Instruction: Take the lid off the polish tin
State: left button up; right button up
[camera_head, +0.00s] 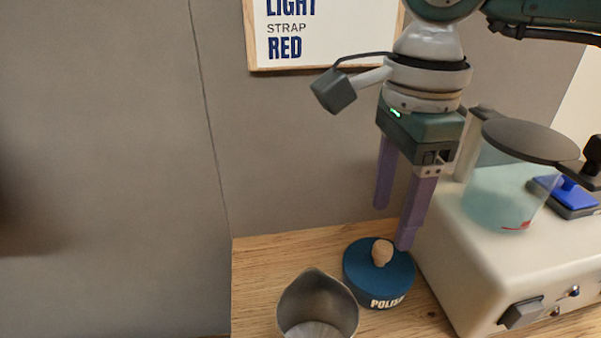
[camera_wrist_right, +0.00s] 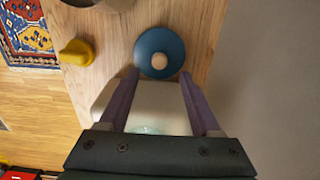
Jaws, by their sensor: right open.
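The round blue polish tin (camera_head: 388,301) stands on the wooden surface, with "POLISH" on its side. Its blue lid (camera_head: 358,256) is on top and has a pale wooden knob (camera_head: 382,252). In the right wrist view the lid (camera_wrist_right: 146,44) and knob (camera_wrist_right: 159,61) lie just beyond the fingertips. My right gripper (camera_head: 392,228) points down with its purple fingers apart and nothing between them. It is above and close to the tin; I cannot tell whether a finger touches the lid. My left gripper is not in view.
A metal cup (camera_head: 317,305) stands left of the tin. A pale box (camera_head: 455,255) with a clear container (camera_head: 505,190) and a blue-topped item (camera_head: 565,190) is close on the right. The wall is behind. A yellow object (camera_wrist_right: 75,53) shows in the wrist view.

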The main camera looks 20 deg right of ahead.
aim_at(384, 246)
notch_tip(384, 246, down, 5)
jog(key=shift+a+r, duration=0.1)
jog(key=shift+r, duration=0.05)
jog(key=shift+c, duration=0.3)
grip_shut()
dwell(0.3)
